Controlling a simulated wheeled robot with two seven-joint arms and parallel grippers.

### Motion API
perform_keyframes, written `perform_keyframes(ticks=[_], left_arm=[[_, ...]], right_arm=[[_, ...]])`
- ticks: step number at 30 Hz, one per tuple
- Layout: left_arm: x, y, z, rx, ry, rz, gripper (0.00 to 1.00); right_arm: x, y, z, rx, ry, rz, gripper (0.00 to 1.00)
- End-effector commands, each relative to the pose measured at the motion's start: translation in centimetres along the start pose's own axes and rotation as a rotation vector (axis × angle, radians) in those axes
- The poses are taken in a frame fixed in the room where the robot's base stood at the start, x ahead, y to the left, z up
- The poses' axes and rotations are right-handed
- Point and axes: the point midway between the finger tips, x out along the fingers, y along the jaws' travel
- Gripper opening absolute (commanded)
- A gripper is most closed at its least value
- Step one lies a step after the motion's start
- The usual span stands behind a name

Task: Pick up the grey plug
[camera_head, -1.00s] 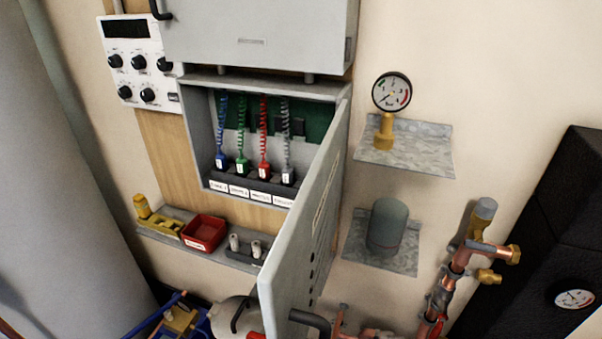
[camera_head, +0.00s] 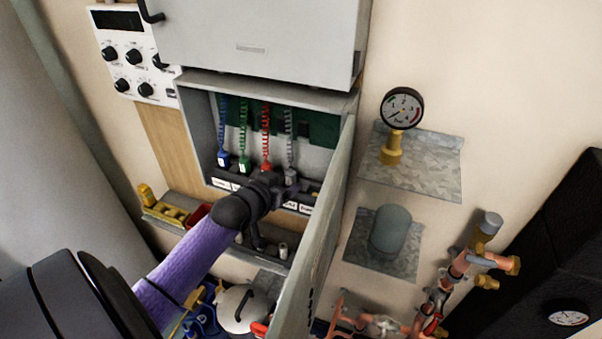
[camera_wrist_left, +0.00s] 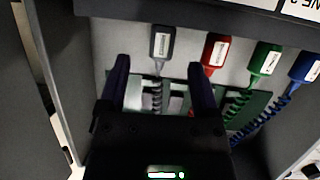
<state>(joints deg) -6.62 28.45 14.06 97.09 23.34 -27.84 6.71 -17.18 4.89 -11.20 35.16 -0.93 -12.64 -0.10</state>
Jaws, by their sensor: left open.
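The grey plug (camera_head: 291,177) sits at the right end of the row of plugs in the open wall box, on a coiled grey cord. It also shows in the left wrist view (camera_wrist_left: 162,42), with a white label. My left gripper (camera_head: 277,186) reaches into the box opening just left of the grey plug, partly covering the row. In the left wrist view my left gripper (camera_wrist_left: 160,72) is open, its two fingers apart and nothing between them but the cord behind. The grey plug lies just beyond the fingertips, between their lines. My right gripper is not in view.
Red (camera_wrist_left: 215,52), green (camera_wrist_left: 265,60) and blue (camera_wrist_left: 305,65) plugs stand beside the grey one, the red closest. The box's open door (camera_head: 325,225) stands close to the right of my arm. A shelf with a yellow holder (camera_head: 172,214) is below.

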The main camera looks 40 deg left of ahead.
Motion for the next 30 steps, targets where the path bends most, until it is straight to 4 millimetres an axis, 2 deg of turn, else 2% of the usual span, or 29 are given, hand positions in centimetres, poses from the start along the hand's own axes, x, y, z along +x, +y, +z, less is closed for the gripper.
perform_keyframes(ticks=[7, 10, 15, 17, 27, 30], left_arm=[[4.8, -0.2, 0.2, -0.001, 0.0, -0.001, 0.81], [5.4, -0.2, 0.1, 0.001, -0.001, -0.001, 0.81], [5.4, -0.2, -0.1, 0.001, -0.001, 0.0, 0.81], [5.4, -0.2, -0.1, 0.001, -0.001, 0.0, 0.7], [5.4, -0.2, -0.1, 0.001, -0.002, 0.0, 0.0], [5.4, -0.2, -0.1, 0.001, -0.001, 0.0, 0.0]], right_arm=[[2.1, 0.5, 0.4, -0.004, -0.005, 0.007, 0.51], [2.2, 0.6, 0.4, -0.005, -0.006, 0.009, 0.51], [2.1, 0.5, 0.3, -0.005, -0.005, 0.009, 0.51], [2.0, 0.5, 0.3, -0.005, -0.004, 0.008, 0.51], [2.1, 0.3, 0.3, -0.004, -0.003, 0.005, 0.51], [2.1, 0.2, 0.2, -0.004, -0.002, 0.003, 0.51]])
